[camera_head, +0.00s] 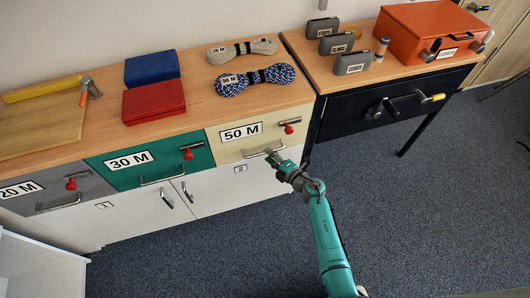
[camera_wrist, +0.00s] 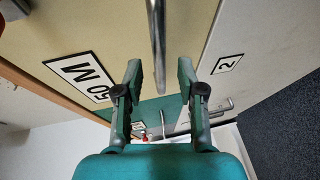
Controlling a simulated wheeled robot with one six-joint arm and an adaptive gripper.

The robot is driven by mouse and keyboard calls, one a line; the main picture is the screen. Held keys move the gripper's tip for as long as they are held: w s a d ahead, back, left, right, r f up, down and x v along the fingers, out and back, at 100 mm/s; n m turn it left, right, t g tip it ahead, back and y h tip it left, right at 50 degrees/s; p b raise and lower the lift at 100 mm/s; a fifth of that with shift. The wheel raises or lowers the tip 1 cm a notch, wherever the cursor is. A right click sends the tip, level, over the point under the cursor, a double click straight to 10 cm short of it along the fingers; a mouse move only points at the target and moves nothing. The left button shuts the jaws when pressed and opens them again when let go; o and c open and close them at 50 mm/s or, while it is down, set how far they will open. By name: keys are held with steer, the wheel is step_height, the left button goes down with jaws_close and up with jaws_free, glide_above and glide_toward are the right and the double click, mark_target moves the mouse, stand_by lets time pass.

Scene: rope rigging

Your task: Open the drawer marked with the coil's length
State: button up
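The cream drawer marked 50 M (camera_head: 233,143) is shut, with a metal bar handle (camera_head: 258,153) and a red knob (camera_head: 288,129). My gripper (camera_head: 272,158) is open at the right end of that handle. In the wrist view, the handle (camera_wrist: 157,45) lies in line with the gap between the open fingers (camera_wrist: 160,75); I see no contact. The green drawer marked 30 M (camera_head: 170,160) and the grey drawer marked 20 M (camera_head: 52,193) are shut. A blue-white rope coil (camera_head: 256,80) and a grey coil (camera_head: 242,50) lie on top; their tags are too small to read surely.
White cupboard doors (camera_head: 222,190) stand below the drawers. Red (camera_head: 153,102) and blue (camera_head: 152,68) cases lie on the counter. A dark bench drawer (camera_head: 375,105) and an orange box (camera_head: 430,32) are at right. The carpet (camera_head: 430,210) is clear.

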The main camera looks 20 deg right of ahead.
steer(key=shift+x, duration=1.75)
steer(key=shift+s, duration=0.1)
jaws_close()
